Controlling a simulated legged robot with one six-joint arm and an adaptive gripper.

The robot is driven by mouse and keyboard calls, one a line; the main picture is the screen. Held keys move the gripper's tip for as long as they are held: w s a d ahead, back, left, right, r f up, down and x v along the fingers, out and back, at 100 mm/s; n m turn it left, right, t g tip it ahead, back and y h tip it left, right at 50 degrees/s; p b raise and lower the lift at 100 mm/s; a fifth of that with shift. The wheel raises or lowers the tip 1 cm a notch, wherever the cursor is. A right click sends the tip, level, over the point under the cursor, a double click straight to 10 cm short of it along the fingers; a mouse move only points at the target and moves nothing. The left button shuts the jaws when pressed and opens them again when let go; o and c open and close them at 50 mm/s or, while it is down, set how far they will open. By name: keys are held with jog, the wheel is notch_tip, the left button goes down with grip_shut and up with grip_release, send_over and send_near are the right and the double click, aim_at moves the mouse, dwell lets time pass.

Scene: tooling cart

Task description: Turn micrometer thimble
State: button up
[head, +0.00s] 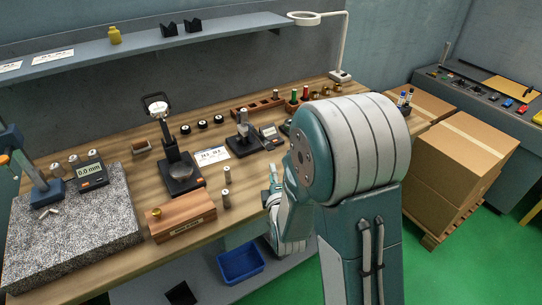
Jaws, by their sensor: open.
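What looks like a micrometer in a small stand (243,125) is on the wooden bench, on a dark base right of the middle. Its thimble is too small to make out clearly. A small grey device with a display (268,131) is beside it. My gripper (272,180) is at the front edge of the bench, nearer to me than the stand and apart from it. It is open and appears empty. My own arm covers part of the gripper and the bench to its right.
A white label card (211,156) and a black gauge stand (182,178) are left of the micrometer. Two small cylinders (227,188) and a wooden block (181,216) stand near the front edge. A wooden rack (257,107) is behind. A blue bin (240,264) is below.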

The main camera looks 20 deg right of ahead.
aim_at(270, 146)
jog(key=w, duration=0.6)
jog(key=w+d, duration=0.1)
jog(key=w, duration=0.2)
jog(key=shift+w, duration=0.4)
jog(key=shift+w+d, duration=0.15)
jog(key=shift+w, duration=0.2)
jog(key=shift+w+d, duration=0.2)
jog(key=shift+d, duration=0.4)
jog(key=c, duration=0.5)
jog(key=shift+a, duration=0.25)
grip_shut()
